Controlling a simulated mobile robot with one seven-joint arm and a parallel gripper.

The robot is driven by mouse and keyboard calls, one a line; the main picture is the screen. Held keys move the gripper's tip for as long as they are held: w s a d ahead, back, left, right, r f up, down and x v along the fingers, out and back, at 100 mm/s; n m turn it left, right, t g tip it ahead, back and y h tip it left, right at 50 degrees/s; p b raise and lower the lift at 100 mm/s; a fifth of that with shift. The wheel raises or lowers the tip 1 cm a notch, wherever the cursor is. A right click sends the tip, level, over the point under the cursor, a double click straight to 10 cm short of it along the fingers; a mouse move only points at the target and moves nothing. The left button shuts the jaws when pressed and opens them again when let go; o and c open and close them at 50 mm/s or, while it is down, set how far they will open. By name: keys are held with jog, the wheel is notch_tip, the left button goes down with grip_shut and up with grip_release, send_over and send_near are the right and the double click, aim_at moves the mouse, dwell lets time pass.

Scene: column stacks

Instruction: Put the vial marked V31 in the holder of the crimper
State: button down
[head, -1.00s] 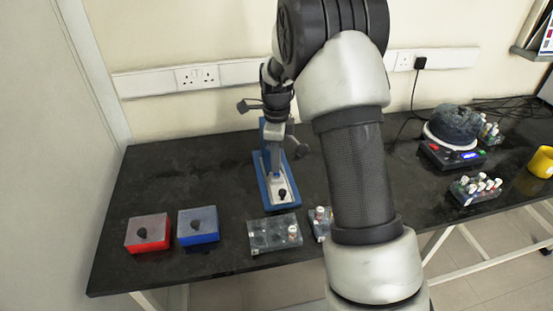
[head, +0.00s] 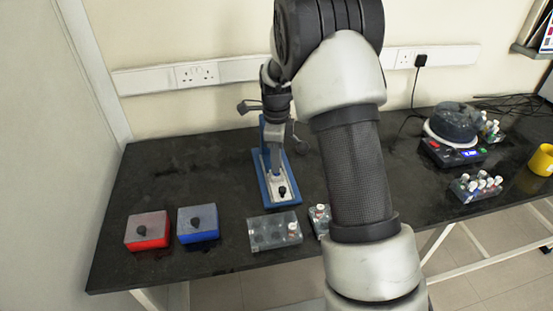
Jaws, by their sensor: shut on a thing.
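The crimper has a blue base (head: 291,197) with a pale plate on it and stands near the middle of the bench. A small black part (head: 282,192) sits at the front of the plate. My gripper (head: 276,170) points down over the crimper, behind the black part. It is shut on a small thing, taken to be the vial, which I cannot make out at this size. The V31 mark cannot be read. The gripper and arm hide part of the crimper and its holder, so I cannot tell whether the vial touches the holder.
A clear rack (head: 262,232) with one white-capped vial (head: 294,228) stands in front. Another rack (head: 318,224) is partly behind my arm. Red (head: 148,231) and blue (head: 198,224) boxes stand left. A hotplate (head: 452,150), a vial rack (head: 474,190) and a yellow container (head: 542,160) are right.

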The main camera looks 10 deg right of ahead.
jog(key=shift+f, duration=0.25)
jog(key=c, duration=1.3)
grip_release()
jog(key=shift+r, duration=0.15)
jog(key=shift+r+p, duration=2.35)
jog(key=shift+r, duration=0.55)
